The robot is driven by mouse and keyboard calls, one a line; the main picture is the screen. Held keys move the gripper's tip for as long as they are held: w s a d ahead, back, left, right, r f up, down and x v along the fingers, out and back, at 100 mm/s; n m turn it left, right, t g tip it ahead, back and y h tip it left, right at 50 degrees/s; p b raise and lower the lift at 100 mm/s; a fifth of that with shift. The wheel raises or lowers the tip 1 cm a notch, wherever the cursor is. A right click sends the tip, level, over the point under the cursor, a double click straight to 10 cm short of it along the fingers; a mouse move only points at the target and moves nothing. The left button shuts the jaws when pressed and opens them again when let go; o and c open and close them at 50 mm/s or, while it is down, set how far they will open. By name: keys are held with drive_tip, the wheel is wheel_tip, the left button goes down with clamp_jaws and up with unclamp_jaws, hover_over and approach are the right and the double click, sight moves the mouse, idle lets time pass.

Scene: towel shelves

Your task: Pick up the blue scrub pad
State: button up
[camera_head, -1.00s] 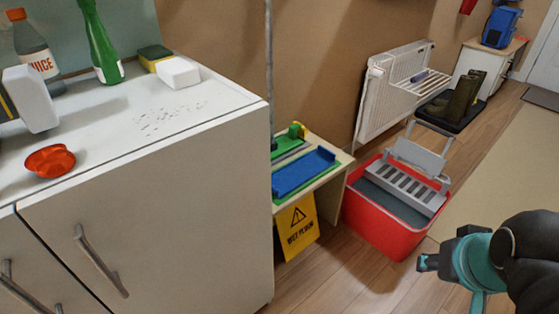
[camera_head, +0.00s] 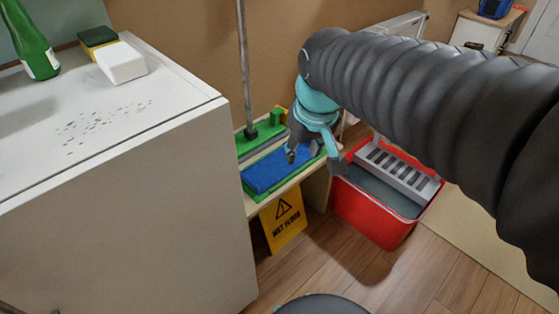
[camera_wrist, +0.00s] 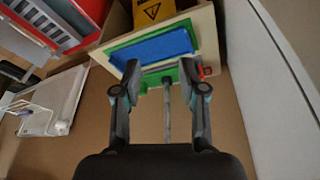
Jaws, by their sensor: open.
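In the wrist view the pad (camera_wrist: 160,48) lies beyond my open fingers (camera_wrist: 160,92), lengthwise across the gap. I cannot tell from these frames how high the fingers are above it.
A grey pole (camera_head: 244,70) rises behind the pad. A white cabinet (camera_head: 130,190) stands close on the left.

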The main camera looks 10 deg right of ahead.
drive_tip(key=w+a+f+n+g+b, duration=0.1)
drive_tip(key=w+a+f, duration=0.15)
drive_tip(key=w, duration=0.25)
drive_tip(key=w+a+f+n+g, duration=0.1)
drive_tip(key=w+a+f, duration=0.1)
drive_tip(key=w+a, duration=0.25)
drive_tip(key=n+g+b, duration=0.2)
hover_over(244, 176)
drive_tip(key=f, duration=1.5)
drive_tip(key=shift+s+a, duration=0.25)
drive_tip(key=shift+s, duration=0.05)
drive_tip(key=shift+w+d+f+b, duration=0.1)
drive_tip(key=shift+w+f+b, duration=0.1)
drive_tip(key=shift+f, duration=1.2)
drive_tip(key=shift+w+d+f+b, duration=0.1)
drive_tip(key=shift+w+f, duration=0.05)
drive_tip(key=shift+f, duration=1.2)
clamp_jaws()
